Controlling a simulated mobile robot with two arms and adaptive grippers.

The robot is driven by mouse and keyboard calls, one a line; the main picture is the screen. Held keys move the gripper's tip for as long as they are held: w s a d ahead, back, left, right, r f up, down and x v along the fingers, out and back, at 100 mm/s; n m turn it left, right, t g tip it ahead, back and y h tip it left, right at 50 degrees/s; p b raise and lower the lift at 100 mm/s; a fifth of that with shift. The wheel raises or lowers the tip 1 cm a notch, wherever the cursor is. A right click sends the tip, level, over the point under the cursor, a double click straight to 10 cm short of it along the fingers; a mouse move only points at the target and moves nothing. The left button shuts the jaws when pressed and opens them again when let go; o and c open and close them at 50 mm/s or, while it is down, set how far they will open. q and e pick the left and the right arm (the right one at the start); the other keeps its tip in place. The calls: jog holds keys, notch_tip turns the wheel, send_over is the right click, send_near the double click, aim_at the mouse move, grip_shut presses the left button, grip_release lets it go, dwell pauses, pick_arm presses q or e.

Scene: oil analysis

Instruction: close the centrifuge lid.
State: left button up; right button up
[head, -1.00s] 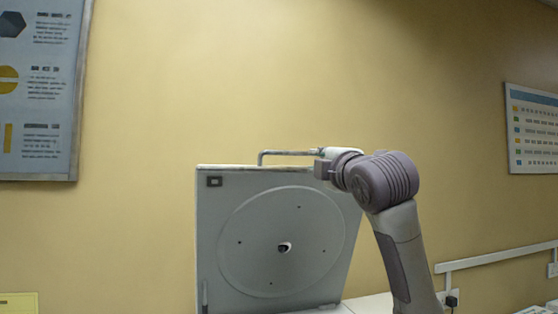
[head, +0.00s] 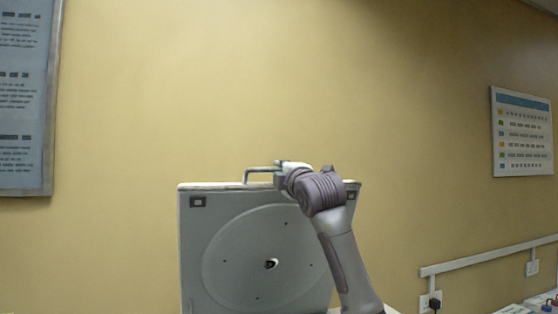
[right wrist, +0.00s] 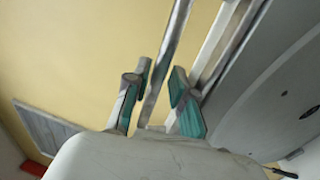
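The centrifuge lid (head: 225,240) is a grey square panel with a round disc on its inner face. It stands raised and near upright in the head view; it also shows in the right wrist view (right wrist: 275,85). A thin metal bar handle (head: 258,169) sticks up at its top edge. My right gripper (head: 282,172) is at the handle, its fingers small and unclear there. In the right wrist view its teal-padded fingers (right wrist: 158,98) are apart, with a metal bar running between them and a gap beside the right pad. My left gripper is out of view. The centrifuge body is hidden below the frame.
A yellow wall stands behind the lid, with a poster (head: 25,95) at left and a chart (head: 521,132) at right. A white rail (head: 490,256) and a socket with a black plug (head: 433,302) are at lower right. My right forearm covers the lid's right part.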

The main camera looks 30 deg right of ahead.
jog(key=shift+w+d+r, duration=0.1)
jog(key=shift+w+r, duration=0.1)
jog(key=shift+w, duration=0.15)
jog(key=shift+w, duration=0.15)
jog(key=shift+f, duration=0.1)
grip_shut()
jog(key=shift+f, duration=0.1)
